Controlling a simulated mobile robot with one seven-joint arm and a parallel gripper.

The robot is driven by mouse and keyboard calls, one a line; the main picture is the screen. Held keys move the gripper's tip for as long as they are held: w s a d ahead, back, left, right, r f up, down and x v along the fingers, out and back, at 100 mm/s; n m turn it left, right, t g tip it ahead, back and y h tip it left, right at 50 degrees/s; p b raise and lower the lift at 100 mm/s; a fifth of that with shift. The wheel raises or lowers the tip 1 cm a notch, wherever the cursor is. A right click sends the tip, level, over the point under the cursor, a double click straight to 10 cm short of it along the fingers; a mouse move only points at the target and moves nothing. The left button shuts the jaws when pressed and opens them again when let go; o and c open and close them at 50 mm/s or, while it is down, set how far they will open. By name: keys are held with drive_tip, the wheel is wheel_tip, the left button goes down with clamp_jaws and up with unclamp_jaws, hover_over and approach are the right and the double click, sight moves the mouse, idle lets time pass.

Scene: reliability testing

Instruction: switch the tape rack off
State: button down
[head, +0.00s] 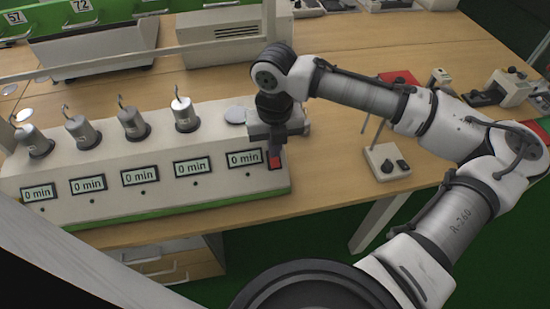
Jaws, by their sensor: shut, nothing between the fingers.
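The tape rack (112,205) is a long pale box with a green lower edge, standing along the front of the wooden bench. Its front has several small displays (141,176), each reading "0 min". A red switch (274,162) sits at the right end of the front face. Several metal weights with hooks (132,123) stand on top, and the rightmost station shows a bare round disc (236,115). My gripper (273,148) is shut and points down at the rack's right end, right above the red switch. Whether it touches the switch cannot be told.
A small pale device with black knobs (386,162) stands on the bench to the right. A beige vented box (220,32) stands behind the rack. More instruments (500,88) stand at the far right. Bare bench (330,150) lies right of the rack.

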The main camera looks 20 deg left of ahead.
sight(275, 162)
drive_tip(key=shift+f+b, duration=0.6)
drive_tip(key=shift+f, duration=0.5)
idle(0.3)
drive_tip(key=shift+r, duration=0.2)
wheel_tip(275, 162, up, 7)
drive_tip(key=p, duration=0.6)
drive_tip(key=shift+p, duration=0.3)
drive_tip(key=shift+f, duration=0.15)
